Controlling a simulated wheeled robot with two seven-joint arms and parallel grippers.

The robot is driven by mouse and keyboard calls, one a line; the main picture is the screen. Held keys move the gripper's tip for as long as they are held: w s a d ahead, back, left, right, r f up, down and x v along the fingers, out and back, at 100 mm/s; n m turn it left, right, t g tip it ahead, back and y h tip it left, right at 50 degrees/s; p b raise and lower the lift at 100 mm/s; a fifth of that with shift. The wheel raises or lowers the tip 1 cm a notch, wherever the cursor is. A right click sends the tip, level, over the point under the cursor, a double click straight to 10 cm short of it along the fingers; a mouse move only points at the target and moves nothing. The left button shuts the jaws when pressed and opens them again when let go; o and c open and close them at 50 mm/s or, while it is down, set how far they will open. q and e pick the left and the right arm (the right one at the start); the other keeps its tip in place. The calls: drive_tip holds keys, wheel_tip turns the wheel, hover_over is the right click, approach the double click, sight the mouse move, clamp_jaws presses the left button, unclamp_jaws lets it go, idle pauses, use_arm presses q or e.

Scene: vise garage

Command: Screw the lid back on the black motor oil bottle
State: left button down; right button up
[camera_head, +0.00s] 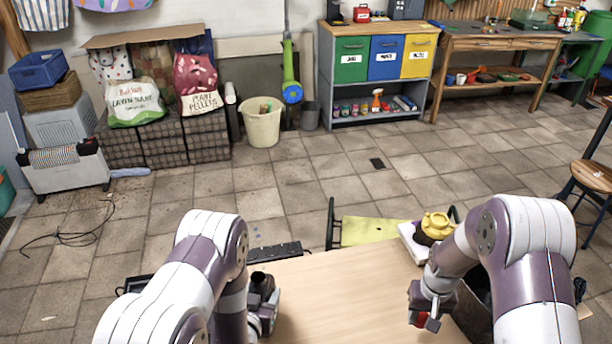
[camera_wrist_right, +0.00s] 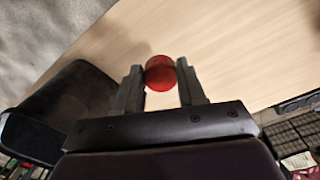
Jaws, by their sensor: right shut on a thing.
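My right gripper (camera_head: 424,312) is low over the right part of the wooden table. It is shut on a small round red lid (camera_wrist_right: 160,73), held between the two fingertips in the right wrist view. The lid also shows as a red spot at the gripper in the head view (camera_head: 421,320). My left gripper (camera_head: 264,306) is at the left part of the table, partly hidden by its own arm. A dark shape (camera_head: 262,285) is at it; I cannot tell whether this is the black oil bottle or part of the gripper. Whether its fingers are closed is hidden.
The table (camera_head: 335,295) is bare between my grippers. A yellow pot-like object (camera_head: 436,226) sits on a white item at its far right corner. A dark container (camera_wrist_right: 65,105) is beside the table's edge. A yellow-green surface (camera_head: 375,231) lies beyond the table.

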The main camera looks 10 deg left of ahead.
use_arm(q)
drive_tip(key=shift+r, duration=0.1)
drive_tip(key=s+d+m+g+h, duration=0.1)
drive_tip(key=d+m+g+h, duration=0.2)
drive_tip(key=d+m+h, duration=0.5)
drive_tip(key=d, duration=0.6)
drive_tip(key=shift+s+d+h, duration=0.35)
drive_tip(key=shift+d+h, duration=0.05)
drive_tip(key=a+n+t+y, duration=0.1)
drive_tip(key=a+n+y, duration=0.1)
drive_tip(key=a, duration=0.3)
drive_tip(key=w+a+n+t+y, duration=0.1)
drive_tip(key=a+n+y, duration=0.2)
drive_tip(key=a+y, duration=0.1)
drive_tip(key=a+n+t+y, duration=0.1)
drive_tip(key=a+n+y, duration=0.1)
drive_tip(key=a, duration=0.3)
drive_tip(key=shift+w+a+n+y, duration=0.4)
drive_tip(key=shift+n, duration=0.1)
